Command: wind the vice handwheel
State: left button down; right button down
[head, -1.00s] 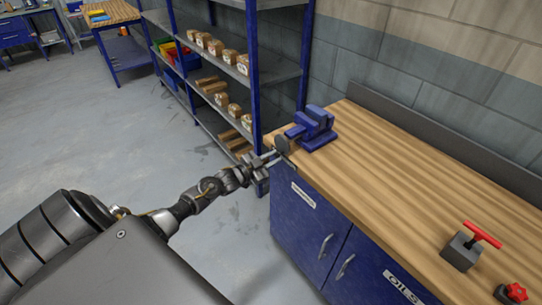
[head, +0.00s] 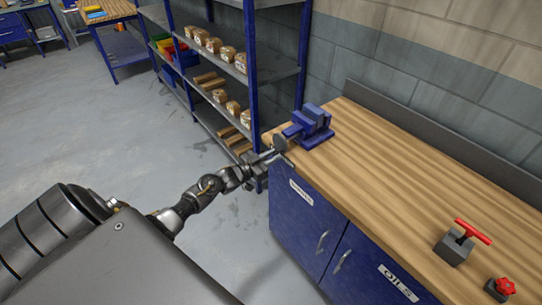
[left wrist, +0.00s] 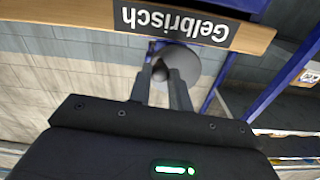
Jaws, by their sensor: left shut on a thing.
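The blue vice (head: 310,126) sits at the near left corner of the wooden workbench. Its grey handwheel (head: 280,142) is a round disc facing out over the bench's end. My left gripper (head: 268,157) reaches the handwheel from the left, at about bench-top height. In the left wrist view the handwheel (left wrist: 193,62) shows as a grey disc behind the fingertips, and the left gripper (left wrist: 166,73) is shut on a dark part at its face, probably its grip. The fingers hide most of that part. My right gripper is not in view.
The wooden bench top (head: 390,165) is clear in its middle. A grey block with a red T-handle (head: 472,232) and a red knob (head: 505,286) stand at its near right. A blue shelf rack (head: 250,80) with boxes stands close behind my left gripper.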

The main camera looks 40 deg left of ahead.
pick_arm(q)
jog(key=shift+r+n+p, duration=0.65)
jog(key=shift+r+n, duration=0.1)
jog(key=shift+n, duration=0.35)
jog(key=shift+f+n, duration=0.1)
jog(key=shift+n, duration=0.4)
jog(key=shift+r+n+p, duration=0.35)
jog(key=shift+n+p, duration=0.25)
jog(key=shift+p, duration=0.2)
jog(key=shift+r+n+p, duration=0.1)
jog(key=shift+n+p, duration=0.35)
jog(key=shift+n, duration=0.45)
